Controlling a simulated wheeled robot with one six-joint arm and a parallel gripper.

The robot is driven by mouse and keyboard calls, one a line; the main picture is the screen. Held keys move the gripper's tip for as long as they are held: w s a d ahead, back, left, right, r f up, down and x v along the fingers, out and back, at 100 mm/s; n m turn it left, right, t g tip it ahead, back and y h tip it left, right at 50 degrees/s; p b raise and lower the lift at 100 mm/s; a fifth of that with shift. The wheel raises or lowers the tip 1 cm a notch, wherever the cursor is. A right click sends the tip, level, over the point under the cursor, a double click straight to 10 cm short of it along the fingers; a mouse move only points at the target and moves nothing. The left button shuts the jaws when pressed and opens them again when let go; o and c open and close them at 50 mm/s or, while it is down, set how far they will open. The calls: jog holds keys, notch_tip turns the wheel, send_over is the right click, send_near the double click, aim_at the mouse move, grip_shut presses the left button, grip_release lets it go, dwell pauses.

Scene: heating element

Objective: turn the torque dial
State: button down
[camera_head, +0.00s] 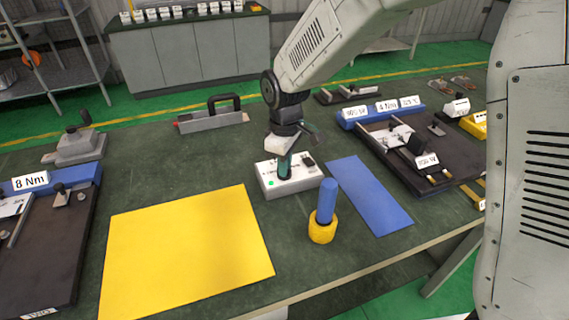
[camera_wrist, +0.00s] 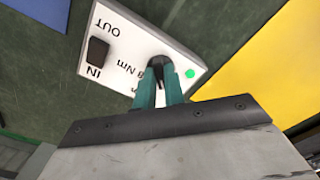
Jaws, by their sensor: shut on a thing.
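The torque dial (camera_wrist: 155,66) is a small dark knob on a white control box (camera_wrist: 110,48). In the wrist view the box also carries a black rocker switch (camera_wrist: 97,51) between the words OUT and IN, a green light (camera_wrist: 190,73) and partly hidden "Nm" lettering. My gripper (camera_wrist: 160,72) has its teal fingers down on the box, shut on the dial. In the head view the white box (camera_head: 268,180) stands in the middle of the bench, and my gripper (camera_head: 284,166) comes down on it from above. The dial itself is hidden there.
A yellow mat (camera_head: 185,255) lies left of the box and a blue mat (camera_head: 370,195) right. A blue-handled tool in a yellow holder (camera_head: 321,232) stands close in front. Fixtures with an "8 Nm" label (camera_head: 30,182) and a "350 W" label (camera_head: 427,160) flank the bench.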

jog(key=shift+w+n, duration=0.1)
jog(key=shift+n, duration=1.5)
jog(key=c, duration=1.5)
grip_release()
jog(key=shift+r, duration=0.1)
notch_tip(320, 180, up, 8)
jog(key=shift+f, duration=0.15)
